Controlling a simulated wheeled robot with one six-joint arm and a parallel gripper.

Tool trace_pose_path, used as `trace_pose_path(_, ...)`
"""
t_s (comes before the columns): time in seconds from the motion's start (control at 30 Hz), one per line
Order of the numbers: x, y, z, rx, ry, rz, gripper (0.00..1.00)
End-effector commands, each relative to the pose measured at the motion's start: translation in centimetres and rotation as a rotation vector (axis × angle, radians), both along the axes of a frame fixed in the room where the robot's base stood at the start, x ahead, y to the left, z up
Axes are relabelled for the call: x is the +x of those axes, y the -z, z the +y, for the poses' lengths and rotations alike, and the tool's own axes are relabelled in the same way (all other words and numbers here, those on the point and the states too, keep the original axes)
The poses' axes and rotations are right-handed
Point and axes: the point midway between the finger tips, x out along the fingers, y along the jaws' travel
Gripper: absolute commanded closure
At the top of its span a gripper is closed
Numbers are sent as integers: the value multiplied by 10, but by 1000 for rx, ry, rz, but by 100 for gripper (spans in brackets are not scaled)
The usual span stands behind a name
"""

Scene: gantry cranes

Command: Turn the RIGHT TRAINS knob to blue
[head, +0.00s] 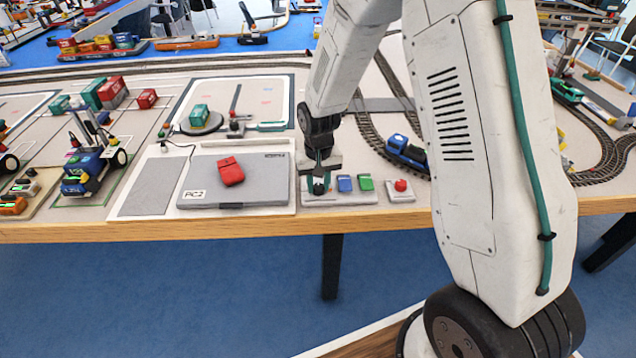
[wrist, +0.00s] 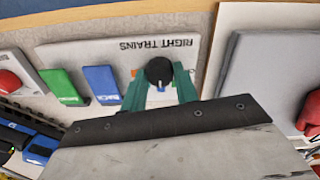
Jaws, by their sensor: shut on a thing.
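The RIGHT TRAINS knob (wrist: 159,72) is round and black, with a white pointer line. In the wrist view, where the label (wrist: 166,46) is upside down, the line points down toward my gripper. The knob sits on a pale panel (wrist: 85,55) and shows in the head view (head: 319,189) at the panel's left end. My gripper (wrist: 160,86) has green fingers, one on each side of the knob, shut on it. It also shows in the head view (head: 319,181), pointing down. Small coloured marks beside the knob are mostly hidden by the fingers.
A blue button (head: 345,183) and a green button (head: 365,183) stand right of the knob, with a red button (head: 401,185) beyond. Left is a grey laptop (head: 265,190) with a red object (head: 230,172) on it. A blue locomotive (head: 405,149) stands on track behind.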

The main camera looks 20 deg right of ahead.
Motion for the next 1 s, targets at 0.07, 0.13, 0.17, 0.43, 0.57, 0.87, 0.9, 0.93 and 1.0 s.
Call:
trace_pose_path(0.07, 2, -1, 0, 0, 0, -5, 93)
trace_pose_path(0.13, 2, -1, 0, 0, 0, -5, 93)
trace_pose_path(0.17, 2, -1, 0, 0, 0, -5, 93)
trace_pose_path(0.43, 2, -1, 0, 0, -1, -4, 49)
trace_pose_path(0.57, 1, -1, 0, 0, -1, -3, 49)
trace_pose_path(0.87, 2, -26, 0, 0, -1, -6, 49)
trace_pose_path(0.9, 2, -34, 0, 0, -1, -7, 49)
trace_pose_path(0.93, 2, -39, 0, 0, -1, -7, 49)
trace_pose_path(1.0, 2, -51, 0, 0, -1, -7, 49)
